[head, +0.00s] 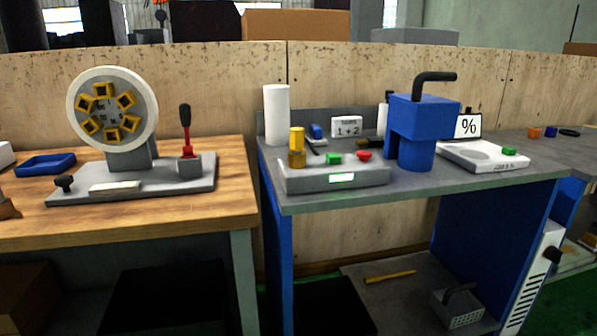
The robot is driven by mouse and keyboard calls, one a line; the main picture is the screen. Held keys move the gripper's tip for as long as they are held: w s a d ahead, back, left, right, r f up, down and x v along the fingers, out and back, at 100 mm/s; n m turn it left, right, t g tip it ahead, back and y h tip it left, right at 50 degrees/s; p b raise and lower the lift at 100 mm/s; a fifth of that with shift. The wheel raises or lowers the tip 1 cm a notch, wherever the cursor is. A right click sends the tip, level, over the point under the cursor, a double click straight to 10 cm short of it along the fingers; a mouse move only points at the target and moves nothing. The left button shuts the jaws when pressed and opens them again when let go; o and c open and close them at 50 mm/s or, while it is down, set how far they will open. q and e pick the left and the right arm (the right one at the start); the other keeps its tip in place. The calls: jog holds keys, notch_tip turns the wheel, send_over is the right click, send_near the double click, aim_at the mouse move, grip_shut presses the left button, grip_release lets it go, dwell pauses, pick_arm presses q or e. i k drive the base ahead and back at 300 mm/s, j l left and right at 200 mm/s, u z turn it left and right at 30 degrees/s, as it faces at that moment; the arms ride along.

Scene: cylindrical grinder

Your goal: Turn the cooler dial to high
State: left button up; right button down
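A white box with black vent slots (538,270) stands at the lower right, beside the blue side panel of the grey-topped bench; it looks like the cooler. Part of the box is hidden behind the bench's blue panel. Neither of my grippers shows in the head view.
The grey-topped bench (470,188) holds a blue press-like device (412,130), a white scale (480,157) and a grey control box (310,180). A wooden bench (235,200) at left holds a wheel fixture (152,110). A grey caddy (458,308) sits on the lower shelf.

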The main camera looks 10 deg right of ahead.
aim_at(553, 254)
jog(key=i+l, duration=0.1)
jog(key=l, duration=0.45)
jog(key=i+l+z, duration=0.1)
jog(key=l, duration=0.45)
jog(key=i+l, duration=0.15)
jog(key=l, duration=0.45)
jog(key=i+l+z, duration=0.1)
jog(key=l, duration=0.45)
jog(key=i+l, duration=0.2)
jog(key=l, duration=0.3)
jog(key=i+l+z, duration=0.15)
jog(key=l, duration=0.4)
jog(key=i+l, duration=0.15)
jog(key=l, duration=0.4)
jog(key=i+l+z, duration=0.1)
jog(key=l, duration=1.3)
jog(key=k+l, duration=0.1)
jog(key=l, duration=0.75)
jog(key=u, duration=0.05)
